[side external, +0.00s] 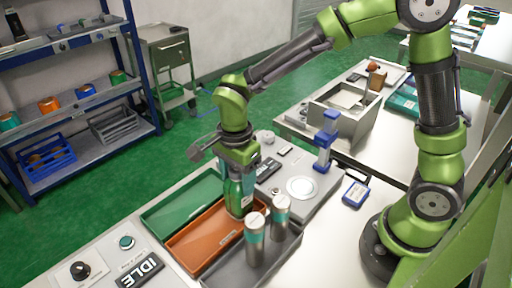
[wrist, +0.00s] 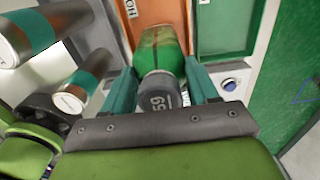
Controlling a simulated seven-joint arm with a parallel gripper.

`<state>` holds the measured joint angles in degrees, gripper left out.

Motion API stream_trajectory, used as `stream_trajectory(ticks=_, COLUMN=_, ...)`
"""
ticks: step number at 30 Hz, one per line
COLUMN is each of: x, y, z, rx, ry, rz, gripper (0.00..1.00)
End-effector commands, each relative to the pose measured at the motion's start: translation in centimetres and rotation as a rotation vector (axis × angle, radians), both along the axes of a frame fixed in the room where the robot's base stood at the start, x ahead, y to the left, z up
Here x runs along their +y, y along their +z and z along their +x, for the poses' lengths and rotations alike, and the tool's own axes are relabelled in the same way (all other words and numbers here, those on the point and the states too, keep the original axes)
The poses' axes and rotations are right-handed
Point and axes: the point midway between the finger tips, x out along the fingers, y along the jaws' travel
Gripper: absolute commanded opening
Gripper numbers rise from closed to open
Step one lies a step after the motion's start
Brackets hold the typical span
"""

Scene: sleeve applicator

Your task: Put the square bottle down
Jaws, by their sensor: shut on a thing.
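My gripper (side external: 240,172) is shut on the green square bottle (side external: 238,197). The bottle is upright over the far right end of the orange tray (side external: 196,250). I cannot tell whether its base touches the tray floor. In the wrist view the two teal fingers stand either side of the bottle (wrist: 163,48), whose dark grey cap marked 59 faces the camera. The orange tray (wrist: 155,12) shows beyond it.
A green tray (side external: 182,208) lies left of the orange one. A dark grey tray (side external: 225,268) on the right holds two silver cylinders with teal bands (side external: 254,240). A grey station with a blue post (side external: 327,140) stands behind. A panel reading IDLE (side external: 140,272) is front left.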

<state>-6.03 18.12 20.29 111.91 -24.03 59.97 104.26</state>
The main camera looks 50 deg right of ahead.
Motion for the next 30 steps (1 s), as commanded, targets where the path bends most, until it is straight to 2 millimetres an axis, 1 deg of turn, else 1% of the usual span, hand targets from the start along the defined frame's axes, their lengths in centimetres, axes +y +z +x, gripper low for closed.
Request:
stream_trajectory(ticks=2, x=0.0, y=-0.2, z=0.0, rx=-0.001, ry=0.0, rz=0.0, gripper=0.0)
stream_trajectory(ticks=3, x=0.0, y=-0.3, z=0.0, rx=0.0, ry=0.0, rz=0.0, gripper=0.6)
stream_trajectory(ticks=8, x=0.0, y=-0.3, z=0.0, rx=0.0, ry=0.0, rz=0.0, gripper=0.84)
stream_trajectory(ticks=16, x=0.0, y=-0.2, z=0.0, rx=0.0, ry=0.0, rz=0.0, gripper=0.84)
stream_trajectory(ticks=20, x=0.0, y=0.7, z=0.1, rx=-0.003, ry=0.0, rz=0.0, gripper=0.84)
stream_trajectory(ticks=23, x=0.0, y=2.3, z=0.1, rx=-0.005, ry=0.0, rz=0.0, gripper=0.84)
stream_trajectory(ticks=30, x=0.0, y=7.6, z=0.1, rx=-0.006, ry=-0.001, rz=0.0, gripper=0.84)
